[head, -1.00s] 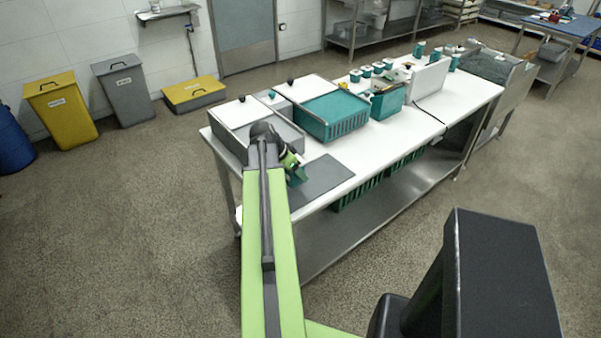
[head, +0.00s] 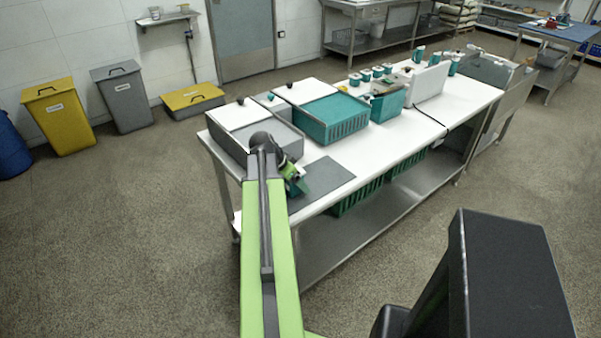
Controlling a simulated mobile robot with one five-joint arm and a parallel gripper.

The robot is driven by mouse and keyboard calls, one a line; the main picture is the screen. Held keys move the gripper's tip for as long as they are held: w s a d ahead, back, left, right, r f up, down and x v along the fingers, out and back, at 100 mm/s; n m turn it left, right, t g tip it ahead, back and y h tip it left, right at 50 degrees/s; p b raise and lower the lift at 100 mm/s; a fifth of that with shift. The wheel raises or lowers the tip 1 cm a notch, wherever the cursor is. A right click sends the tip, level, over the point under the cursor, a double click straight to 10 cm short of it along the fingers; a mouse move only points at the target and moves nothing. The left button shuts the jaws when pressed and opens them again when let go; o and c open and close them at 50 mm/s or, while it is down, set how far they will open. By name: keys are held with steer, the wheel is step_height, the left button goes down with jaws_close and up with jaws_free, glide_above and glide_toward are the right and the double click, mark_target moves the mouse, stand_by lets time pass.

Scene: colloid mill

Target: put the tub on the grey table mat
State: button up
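My gripper (head: 293,178) is small in view, at the end of my green arm over the near-left part of the table. A small teal tub (head: 299,187) shows right at its tip, partly hidden by the gripper and arm. The grey table mat (head: 325,182) lies flat on the white table top near the front edge. The tub appears over the mat's left part; I cannot tell whether it touches the mat. The fingers are too small and covered to show whether they are closed on the tub.
Farther right are a teal box (head: 387,104), a white panel (head: 430,84) and several small teal tubs (head: 365,75). The mat's right part is clear.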

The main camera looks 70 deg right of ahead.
steer(key=shift+r, duration=0.3)
steer(key=p+v, duration=1)
steer(key=v, duration=0.1)
steer(key=shift+w+a+r+p, duration=0.2)
steer(key=shift+r+p, duration=0.1)
steer(key=shift+p, duration=0.05)
